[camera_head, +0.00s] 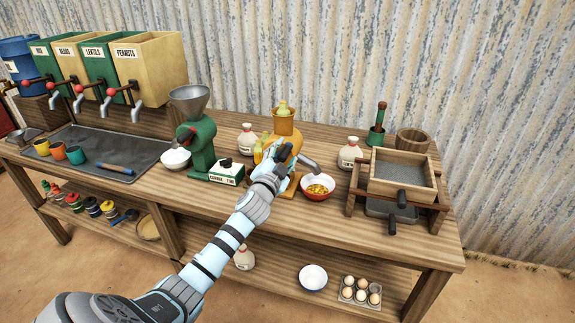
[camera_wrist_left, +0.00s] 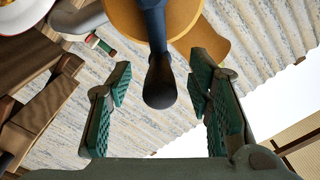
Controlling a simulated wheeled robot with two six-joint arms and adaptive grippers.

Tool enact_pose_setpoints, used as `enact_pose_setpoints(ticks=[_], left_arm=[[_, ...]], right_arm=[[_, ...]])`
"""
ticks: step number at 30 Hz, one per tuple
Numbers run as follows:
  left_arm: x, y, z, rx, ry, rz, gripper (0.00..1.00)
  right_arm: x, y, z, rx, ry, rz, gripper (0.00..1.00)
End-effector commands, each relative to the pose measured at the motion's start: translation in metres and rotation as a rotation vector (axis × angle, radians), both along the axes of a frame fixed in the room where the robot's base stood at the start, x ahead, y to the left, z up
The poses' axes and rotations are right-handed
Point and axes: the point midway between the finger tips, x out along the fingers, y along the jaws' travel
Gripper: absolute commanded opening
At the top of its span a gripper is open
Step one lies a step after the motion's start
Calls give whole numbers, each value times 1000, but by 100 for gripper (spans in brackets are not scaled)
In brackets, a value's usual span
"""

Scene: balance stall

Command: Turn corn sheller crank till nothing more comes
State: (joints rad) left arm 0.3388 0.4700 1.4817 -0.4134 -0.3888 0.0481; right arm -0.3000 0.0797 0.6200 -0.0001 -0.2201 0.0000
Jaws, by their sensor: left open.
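The corn sheller (camera_head: 294,138) is a yellow-orange machine on the bench, with a cup-shaped hopper (camera_head: 283,127) on top holding something pale yellow. Its grey spout (camera_head: 309,164) points toward a red-and-white bowl (camera_head: 320,194) with yellow kernels in it. My left gripper (camera_head: 282,165) is in front of the sheller and hides part of it. In the left wrist view, the crank's dark handle (camera_wrist_left: 160,85) stands between my two green-padded fingers. The fingers are open, with gaps on both sides of the handle. My right gripper is not in view.
A green grinder (camera_head: 202,145) stands left of the sheller. A wooden sieve frame (camera_head: 403,172) stands to the right. White sacks (camera_head: 247,140) stand behind. Labelled dispensers (camera_head: 148,68) are at the far left. The lower shelf holds eggs (camera_head: 360,292) and a white bowl (camera_head: 313,277).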

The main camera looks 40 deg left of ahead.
Motion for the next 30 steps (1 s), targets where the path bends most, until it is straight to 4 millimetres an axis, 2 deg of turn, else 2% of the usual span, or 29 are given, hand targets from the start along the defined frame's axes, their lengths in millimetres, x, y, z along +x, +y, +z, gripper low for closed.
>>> enact_pose_setpoints(ticks=[15,19,30], left_arm=[[-67,-24,0,2,1,-2,47],[-73,-26,0,-1,1,-1,47],[-72,-26,0,0,1,-1,47]], right_arm=[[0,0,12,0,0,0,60],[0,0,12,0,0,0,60],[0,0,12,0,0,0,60]])
